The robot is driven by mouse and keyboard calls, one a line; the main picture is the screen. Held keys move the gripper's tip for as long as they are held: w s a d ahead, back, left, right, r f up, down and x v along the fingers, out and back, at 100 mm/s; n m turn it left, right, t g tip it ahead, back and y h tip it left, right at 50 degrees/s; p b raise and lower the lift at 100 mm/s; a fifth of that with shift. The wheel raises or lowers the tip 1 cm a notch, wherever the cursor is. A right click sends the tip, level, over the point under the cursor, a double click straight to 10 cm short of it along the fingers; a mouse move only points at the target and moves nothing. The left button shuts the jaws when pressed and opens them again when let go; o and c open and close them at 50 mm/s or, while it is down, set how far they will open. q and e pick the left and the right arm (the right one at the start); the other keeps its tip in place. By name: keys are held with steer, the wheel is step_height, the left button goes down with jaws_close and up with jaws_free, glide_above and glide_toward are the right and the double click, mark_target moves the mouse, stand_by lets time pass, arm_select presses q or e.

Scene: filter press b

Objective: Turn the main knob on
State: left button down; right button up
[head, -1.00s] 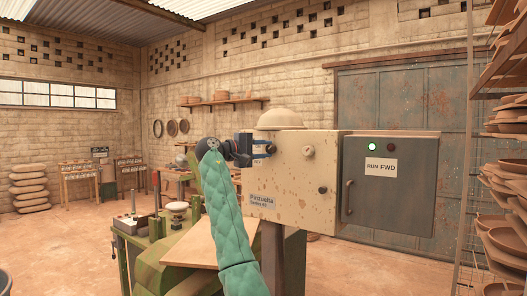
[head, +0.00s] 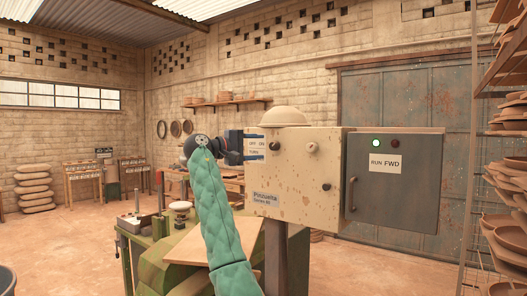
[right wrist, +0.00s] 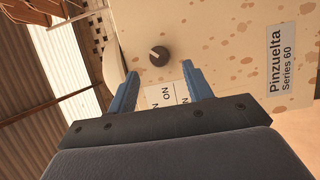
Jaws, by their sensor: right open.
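The main knob (head: 274,146) is a small dark knob with a light pointer on the left of the speckled cream Pinzuelta box (head: 292,201). In the right wrist view the knob (right wrist: 159,55) is black with a white pointer line, beside a white label (right wrist: 166,96) reading ON. The label (head: 255,148) in the head view reads OFF, ON and TURN. My right gripper (head: 257,146) is open at the left of the knob. In the wrist view its two blue fingers (right wrist: 160,73) point toward the knob, which lies just beyond the tips, apart from them. My left gripper is not in view.
A reddish button (head: 310,147) and a small dark knob (head: 326,187) sit farther right on the box. A grey cabinet (head: 393,200) labelled RUN FWD has a lit green lamp (head: 376,143). A green machine (head: 150,243) stands below.

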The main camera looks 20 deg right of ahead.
steer(key=shift+b+v, duration=0.35)
steer(key=shift+v, duration=1.2)
steer(key=shift+m, duration=0.3)
